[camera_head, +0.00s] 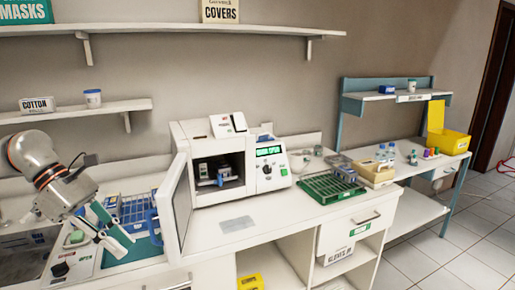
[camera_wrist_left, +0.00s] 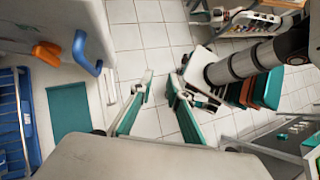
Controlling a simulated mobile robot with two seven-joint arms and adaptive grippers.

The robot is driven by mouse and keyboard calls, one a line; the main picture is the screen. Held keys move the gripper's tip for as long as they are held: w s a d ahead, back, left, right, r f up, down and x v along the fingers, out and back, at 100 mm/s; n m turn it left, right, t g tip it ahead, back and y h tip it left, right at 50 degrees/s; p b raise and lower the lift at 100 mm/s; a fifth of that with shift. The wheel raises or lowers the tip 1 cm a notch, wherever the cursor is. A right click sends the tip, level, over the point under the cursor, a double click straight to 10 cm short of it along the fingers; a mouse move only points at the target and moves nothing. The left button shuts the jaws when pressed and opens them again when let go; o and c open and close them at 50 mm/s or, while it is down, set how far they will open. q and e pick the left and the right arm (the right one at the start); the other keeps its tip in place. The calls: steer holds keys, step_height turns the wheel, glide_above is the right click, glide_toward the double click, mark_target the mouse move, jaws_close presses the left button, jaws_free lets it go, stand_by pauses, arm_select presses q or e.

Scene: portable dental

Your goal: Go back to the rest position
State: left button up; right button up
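My left gripper (camera_head: 132,247) is above the left part of the counter, in front of a blue rack and left of the white machine's open door. Its two teal-edged fingers are apart, with nothing seen between them. In the left wrist view, the fingertips (camera_wrist_left: 160,77) are also apart, with floor tiles behind the gap. The left arm comes in from the left edge with its wrist bent downward.
A white machine (camera_head: 267,155) stands on the counter, its door (camera_head: 179,205) swung open toward the front. A blue wire rack (camera_head: 137,209) is near the left gripper. A green tray (camera_head: 330,187) lies farther right. A yellow box (camera_head: 452,142) stands on the side table.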

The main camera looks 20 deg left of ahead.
arm_select(q)
steer(key=w+d+f+n+t+h, duration=0.35)
steer(key=d+f+n+t, duration=0.35)
steer(key=n, duration=0.3)
steer(key=w+d+f+n+t+h, duration=0.2)
steer(key=w+d+f+n+t, duration=0.2)
steer(key=d+f+n, duration=0.55)
steer(key=s+d+f+n+y, duration=0.1)
steer(key=s+f+n+y, duration=0.2)
steer(key=s+f+n, duration=0.2)
steer(key=s+d+f+n+g+y, duration=0.1)
steer(key=s+f+n+y, duration=0.3)
steer(key=f+n, duration=0.8)
steer(key=s+d+f+n+y, duration=0.2)
steer(key=s+f+n, duration=0.3)
steer(key=f+n, duration=0.3)
steer(key=shift+s+f+n+y, duration=0.3)
steer(key=shift+f+n+y, duration=0.05)
steer(key=shift+n+y, duration=0.45)
